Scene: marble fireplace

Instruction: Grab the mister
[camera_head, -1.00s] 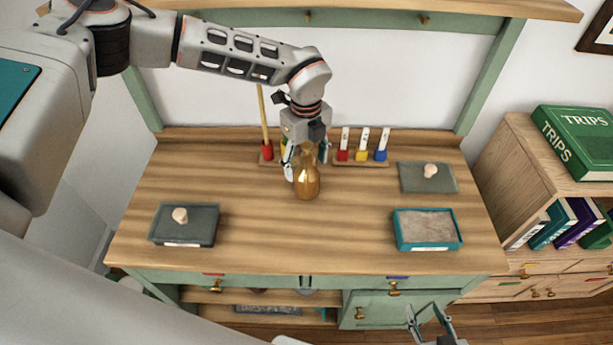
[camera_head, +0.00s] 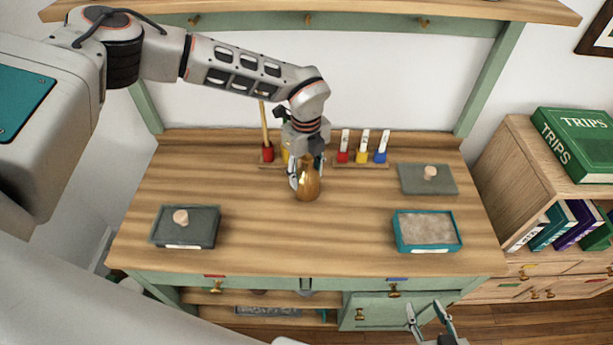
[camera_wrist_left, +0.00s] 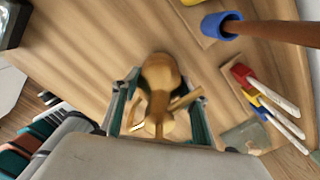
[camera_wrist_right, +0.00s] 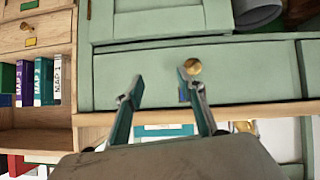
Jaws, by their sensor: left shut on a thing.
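The mister (camera_head: 308,185) is a brass-coloured bottle standing on the wooden bench top, near the middle. In the left wrist view the mister (camera_wrist_left: 160,75) lies between the two fingers, its trigger and nozzle towards the palm. My left gripper (camera_head: 304,174) comes down on the mister from above and is shut on its upper part, partly hiding its head. My right gripper (camera_head: 428,316) is low, in front of the bench, with its fingers apart; in the right wrist view the gripper (camera_wrist_right: 165,100) is open and empty.
A grey lidded box (camera_head: 186,228) stands at the left and a teal open box (camera_head: 427,232) at the right. Behind are a rack of red, yellow and blue-based tools (camera_head: 362,157) and a grey lid (camera_head: 428,180). A bookshelf (camera_head: 540,185) adjoins at right. The front middle is clear.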

